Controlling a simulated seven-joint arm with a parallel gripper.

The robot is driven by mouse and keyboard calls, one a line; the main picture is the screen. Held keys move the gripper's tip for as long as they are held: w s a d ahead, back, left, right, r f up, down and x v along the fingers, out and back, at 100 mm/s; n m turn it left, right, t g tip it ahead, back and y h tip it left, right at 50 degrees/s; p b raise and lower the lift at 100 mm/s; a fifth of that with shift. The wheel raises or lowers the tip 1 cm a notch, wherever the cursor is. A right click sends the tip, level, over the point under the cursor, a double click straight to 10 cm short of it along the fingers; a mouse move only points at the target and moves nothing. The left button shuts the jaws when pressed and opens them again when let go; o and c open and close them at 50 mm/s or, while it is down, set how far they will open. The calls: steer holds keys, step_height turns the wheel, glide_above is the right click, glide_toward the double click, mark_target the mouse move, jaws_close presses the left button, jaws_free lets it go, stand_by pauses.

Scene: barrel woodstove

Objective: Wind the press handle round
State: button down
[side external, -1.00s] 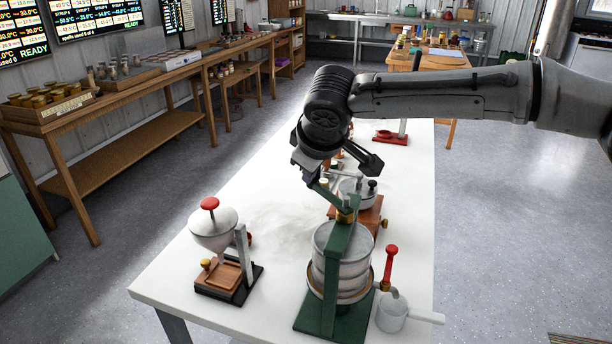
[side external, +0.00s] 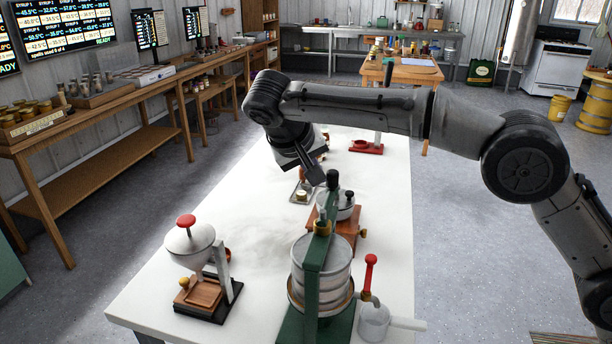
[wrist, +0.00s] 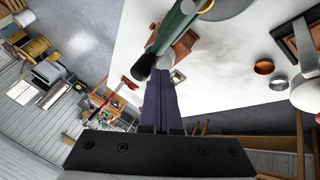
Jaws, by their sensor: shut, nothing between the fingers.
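The press (side external: 313,262) stands near the front of the white table, with a green frame and a pale metal drum. Its green handle arm (side external: 328,205) points away from the camera and ends in an upright black knob (side external: 332,179). In the wrist view the knob (wrist: 145,66) and green arm (wrist: 178,28) lie just ahead and to the left of the fingers. My gripper (side external: 318,179) is shut and empty, its tips low beside the knob's left side. I cannot tell whether they touch it.
A hopper device with a red knob (side external: 188,221) stands left of the press. A small pot (side external: 373,318) and red-handled tool (side external: 369,272) are at its right. A wooden-based device (side external: 342,230) stands just behind. The table's left middle (side external: 240,215) is clear.

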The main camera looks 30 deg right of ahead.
steer(key=shift+s+d+m+g, duration=0.2)
steer(key=shift+d+m+g, duration=0.1)
steer(key=shift+d+m, duration=0.25)
steer(key=shift+s+d+m, duration=0.2)
steer(key=shift+d+m, duration=0.05)
steer(key=shift+d, duration=0.05)
steer(key=shift+s+d, duration=0.45)
steer(key=shift+s, duration=0.3)
steer(key=shift+s+d, duration=0.45)
steer(key=shift+s, duration=0.35)
steer(key=shift+s+d, duration=0.45)
steer(key=shift+s, duration=0.3)
steer(key=shift+s, duration=0.1)
steer(key=shift+r, duration=0.1)
